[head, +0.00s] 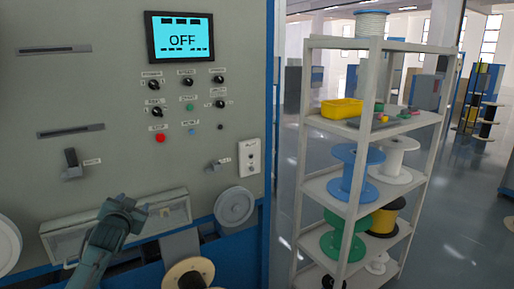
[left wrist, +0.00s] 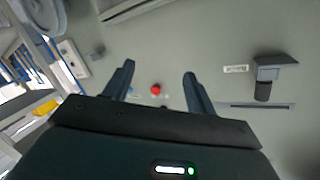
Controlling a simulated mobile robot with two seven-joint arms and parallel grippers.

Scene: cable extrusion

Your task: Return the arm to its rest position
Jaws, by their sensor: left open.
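The grey machine panel (head: 110,110) fills the left of the head view. Its screen (head: 181,39) reads OFF. A red button (head: 160,138) sits low on the panel and also shows in the left wrist view (left wrist: 156,89). My left arm reaches up from the lower left, in front of the panel's lower part. In the left wrist view my left gripper (left wrist: 160,72) is open and empty, its two fingers spread and pointing toward the panel. The red button shows between the fingers, apart from them. My right gripper is in neither view.
A spool (head: 190,274) stands at the bottom. A shelf rack (head: 349,180) with several spools and a yellow bin (head: 342,108) stands to the right, with open floor beyond.

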